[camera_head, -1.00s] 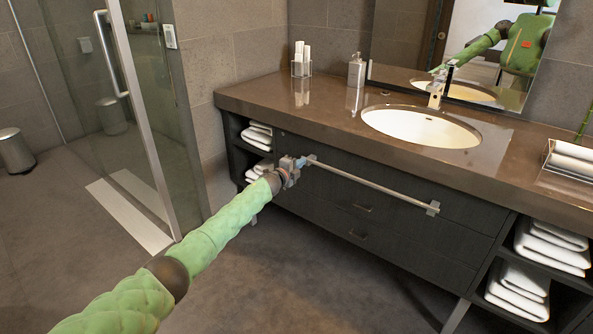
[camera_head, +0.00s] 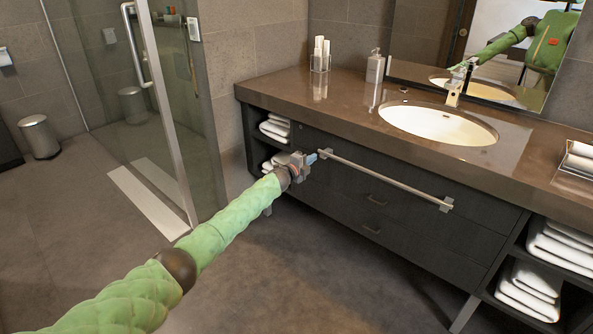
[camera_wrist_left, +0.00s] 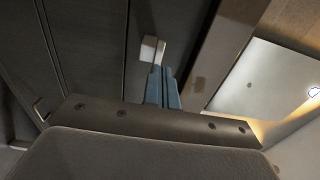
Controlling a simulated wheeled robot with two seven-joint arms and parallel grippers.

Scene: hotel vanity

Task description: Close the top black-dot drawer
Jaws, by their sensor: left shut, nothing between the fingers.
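The top drawer (camera_head: 400,170) is a wide dark panel under the vanity counter, with a long silver bar (camera_head: 385,178) across its front. In the head view its front looks about flush with the cabinet; a small gap cannot be judged. I cannot make out a black dot. My left gripper (camera_head: 318,157) is shut and empty by the bar's left end. In the left wrist view its blue fingers (camera_wrist_left: 163,90) point at the dark front, close to the bar's silver mount (camera_wrist_left: 152,48); contact cannot be told. My right gripper is not in view.
Lower drawers with small handles (camera_head: 372,230) lie below. Open shelves with white towels (camera_head: 530,290) flank the drawers. The brown counter (camera_head: 345,95) with its sink (camera_head: 438,124) overhangs the drawers. A glass shower door (camera_head: 150,100) stands left. Floor in front is clear.

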